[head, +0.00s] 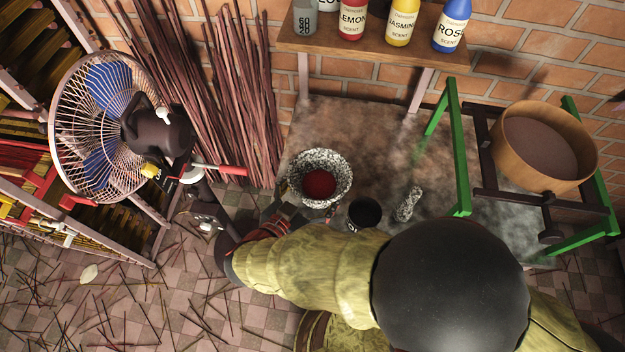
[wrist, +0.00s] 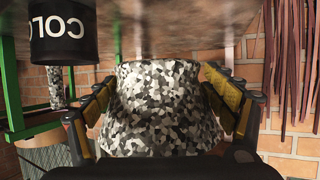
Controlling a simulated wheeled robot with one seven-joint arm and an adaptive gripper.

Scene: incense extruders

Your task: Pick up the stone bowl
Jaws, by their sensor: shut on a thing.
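The stone bowl (head: 339,163) is speckled black, white and grey, with dark red matter inside. It stands upright over the grey slab in the head view. In the wrist view, which looks upside down, the bowl (wrist: 160,110) fills the middle between the yellow-padded fingers. My gripper (wrist: 160,80) is shut on the bowl, with one finger on each side of its wall. In the head view my gripper (head: 287,212) is at the bowl's near left side, partly hidden by the arm. I cannot tell whether the bowl's base touches the slab.
A black cup (head: 364,212) stands close to the bowl's right, and a speckled pestle (head: 408,204) beyond it. A green frame (head: 457,150) with a round sieve (head: 545,147) is at right. A bottle shelf (head: 372,45) stands behind, and a fan (head: 100,127) is at left.

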